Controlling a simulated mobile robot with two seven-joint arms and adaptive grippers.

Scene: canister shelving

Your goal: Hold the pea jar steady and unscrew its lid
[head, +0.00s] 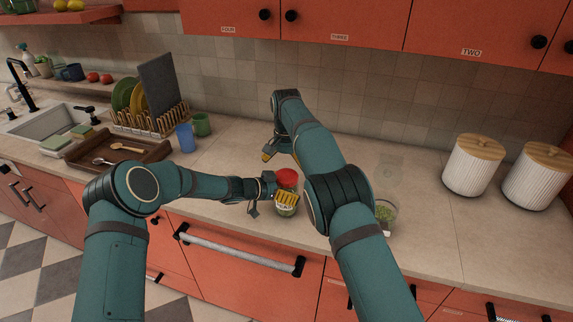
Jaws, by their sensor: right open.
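The pea jar (285,210) stands on the counter near its front edge, upright, with a red lid (287,177) on top. My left gripper (285,197) reaches in from the left and is closed around the jar's body below the lid. Yellow finger parts lie across the jar's front and cover part of its label. My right gripper (268,154) is open and empty, above and behind the jar to the left, apart from the lid. My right arm hides part of it.
A clear container with green contents (387,212) stands right of my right arm, partly hidden. Two white ribbed canisters (474,168) stand at the right. A brown tray (88,156), dish rack (150,122), blue cup (185,138) and green mug (202,125) are at the left. Counter before the canisters is clear.

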